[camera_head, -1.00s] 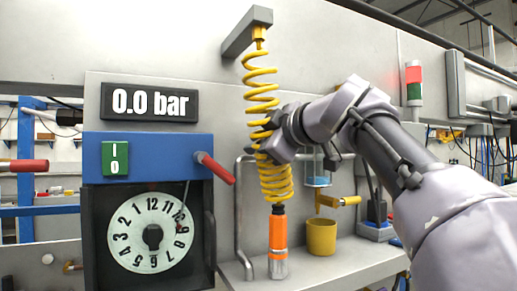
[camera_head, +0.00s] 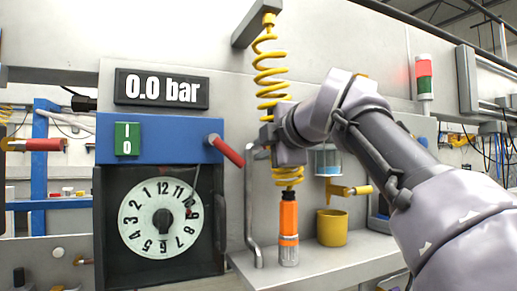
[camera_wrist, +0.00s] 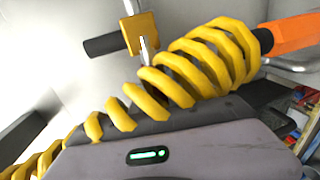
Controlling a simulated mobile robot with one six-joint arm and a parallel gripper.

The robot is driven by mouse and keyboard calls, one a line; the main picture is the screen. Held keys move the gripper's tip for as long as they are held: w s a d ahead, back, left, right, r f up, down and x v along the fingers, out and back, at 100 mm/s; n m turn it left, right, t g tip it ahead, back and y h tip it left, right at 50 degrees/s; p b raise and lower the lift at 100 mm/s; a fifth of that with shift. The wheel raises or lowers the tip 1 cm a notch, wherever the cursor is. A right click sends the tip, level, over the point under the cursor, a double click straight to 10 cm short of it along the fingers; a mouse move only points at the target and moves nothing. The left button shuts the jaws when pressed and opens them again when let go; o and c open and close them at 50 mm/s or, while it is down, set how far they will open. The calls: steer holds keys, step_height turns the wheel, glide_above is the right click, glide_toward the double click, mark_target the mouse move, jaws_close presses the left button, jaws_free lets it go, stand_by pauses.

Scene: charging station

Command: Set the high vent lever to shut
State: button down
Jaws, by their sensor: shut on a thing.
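A yellow valve block (camera_wrist: 138,33) with a black stub shows in the wrist view; I take it for the high vent. The lever's metal stem (camera_wrist: 146,50) runs from the block toward my jaws, behind a yellow coiled hose (camera_wrist: 215,55). The lever's grip is hidden by the coil. In the head view my gripper (camera_head: 265,137) is at the coiled hose (camera_head: 270,73), about halfway down it, and covers the vent. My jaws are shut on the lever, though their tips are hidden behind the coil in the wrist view.
The hose ends in an orange connector (camera_head: 289,216) above the shelf. Lower right are a yellow tap (camera_head: 334,190) and yellow cup (camera_head: 331,228). Left stands a blue panel (camera_head: 180,140) with a red handle (camera_head: 226,150), a dial (camera_head: 160,220) and a display (camera_head: 161,90) reading 0.0 bar.

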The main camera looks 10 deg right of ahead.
steer(key=shift+f, duration=0.1)
stand_by(0.4)
steer(key=c, duration=1.3)
jaws_free()
steer(key=shift+w, duration=0.15)
